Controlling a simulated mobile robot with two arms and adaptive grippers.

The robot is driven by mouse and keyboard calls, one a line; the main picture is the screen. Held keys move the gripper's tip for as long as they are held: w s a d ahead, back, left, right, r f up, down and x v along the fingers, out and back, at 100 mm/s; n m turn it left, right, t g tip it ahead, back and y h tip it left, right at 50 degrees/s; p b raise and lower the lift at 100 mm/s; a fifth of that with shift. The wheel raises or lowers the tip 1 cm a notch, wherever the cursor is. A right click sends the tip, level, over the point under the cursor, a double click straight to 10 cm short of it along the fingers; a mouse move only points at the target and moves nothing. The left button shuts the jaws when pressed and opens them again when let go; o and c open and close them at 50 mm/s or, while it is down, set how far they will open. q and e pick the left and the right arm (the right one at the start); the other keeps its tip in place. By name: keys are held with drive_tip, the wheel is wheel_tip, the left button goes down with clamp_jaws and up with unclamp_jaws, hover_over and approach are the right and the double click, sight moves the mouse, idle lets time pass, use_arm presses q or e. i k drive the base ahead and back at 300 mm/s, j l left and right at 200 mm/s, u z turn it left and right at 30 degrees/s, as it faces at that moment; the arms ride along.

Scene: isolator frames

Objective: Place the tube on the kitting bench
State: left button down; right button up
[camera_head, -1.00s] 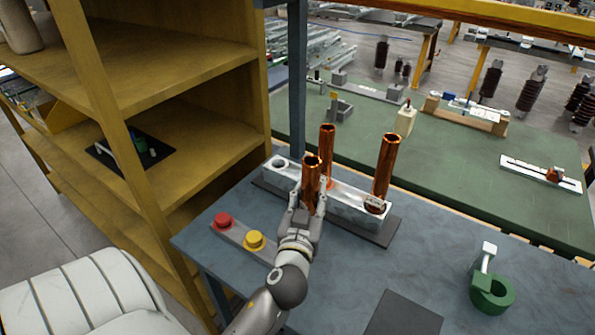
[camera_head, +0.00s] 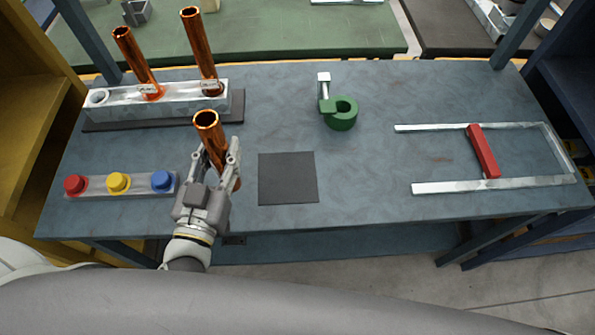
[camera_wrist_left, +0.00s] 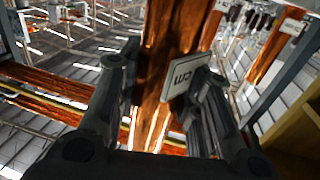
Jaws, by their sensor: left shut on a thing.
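My left gripper (camera_head: 215,158) is shut on a copper tube (camera_head: 209,128), held roughly upright and slightly tilted, in front of the rack. In the wrist view the tube (camera_wrist_left: 170,35) runs between the fingers, with a white label plate (camera_wrist_left: 182,78) at the grip. The blue-grey bench (camera_head: 375,95) spreads beneath. A dark square mat (camera_head: 288,178) lies on it just right of the gripper. Whether the tube's lower end touches the bench is hidden by the gripper. My right gripper is not in view.
A metal rack (camera_head: 185,100) at the back left holds two more copper tubes (camera_head: 202,50) upright. Red, yellow and blue buttons (camera_head: 118,182) sit front left. A green clamp-like piece (camera_head: 340,115) and a metal frame with red bar (camera_head: 483,150) stand right. Bench between them is clear.

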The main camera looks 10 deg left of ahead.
sight(288, 176)
drive_tip(key=z, duration=1.3)
drive_tip(key=k+j+z, duration=0.4)
drive_tip(key=k+z, duration=0.15)
drive_tip(key=k+j, duration=0.15)
drive_tip(key=k, duration=0.45)
